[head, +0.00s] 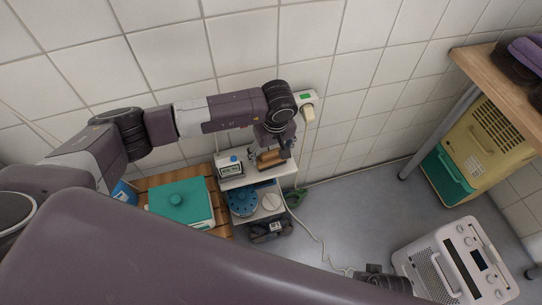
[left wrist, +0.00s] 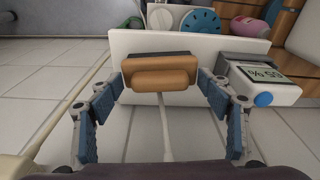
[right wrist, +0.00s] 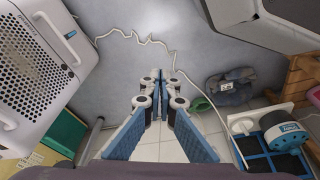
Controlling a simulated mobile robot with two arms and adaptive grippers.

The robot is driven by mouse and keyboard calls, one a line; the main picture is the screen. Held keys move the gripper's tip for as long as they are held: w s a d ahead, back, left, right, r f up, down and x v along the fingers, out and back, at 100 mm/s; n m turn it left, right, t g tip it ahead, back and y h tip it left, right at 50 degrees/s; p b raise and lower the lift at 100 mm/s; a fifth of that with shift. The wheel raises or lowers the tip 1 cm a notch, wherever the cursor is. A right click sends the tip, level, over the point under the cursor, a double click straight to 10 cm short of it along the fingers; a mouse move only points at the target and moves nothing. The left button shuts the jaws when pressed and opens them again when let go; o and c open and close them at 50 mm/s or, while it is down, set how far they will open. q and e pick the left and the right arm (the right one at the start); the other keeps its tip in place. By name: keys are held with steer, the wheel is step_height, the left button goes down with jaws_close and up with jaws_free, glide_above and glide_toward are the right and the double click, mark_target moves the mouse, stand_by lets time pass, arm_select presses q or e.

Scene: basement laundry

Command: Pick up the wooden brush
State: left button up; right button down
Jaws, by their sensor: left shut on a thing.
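The wooden brush (left wrist: 160,76) has a tan wooden body with a dark strip along its far side. It lies at a small white shelf (left wrist: 215,45) against the tiled wall. My left gripper (left wrist: 163,83) has a finger at each end of the brush and is shut on it. In the head view the brush (head: 270,159) shows under my left gripper (head: 274,150), partly hidden by it. I cannot tell whether the brush still touches the shelf. My right gripper (right wrist: 160,88) is shut and empty above the floor, its fingertips together.
Below are a blue round-topped item (head: 242,202) and a teal-lidded box (head: 181,202). A wall plug (head: 306,105) is near my left gripper. A white appliance (head: 455,265) stands at right; a cord crosses the grey floor.

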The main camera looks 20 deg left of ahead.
mark_target(272, 153)
arm_select(q)
steer(key=shift+s+d+r, duration=0.1)
steer(key=shift+r, duration=0.35)
step_height(272, 153, up, 7)
steer(key=shift+f+p, duration=0.15)
steer(key=shift+p, duration=0.3)
steer(key=s+d, duration=0.5)
steer(key=s, duration=0.3)
steer(key=s+d, duration=0.6)
steer(key=s, duration=0.2)
steer(key=shift+s+f, duration=0.2)
steer(key=shift+f, duration=0.1)
arm_select(e)
steer(key=shift+s+f, duration=0.15)
steer(key=shift+f, duration=0.55)
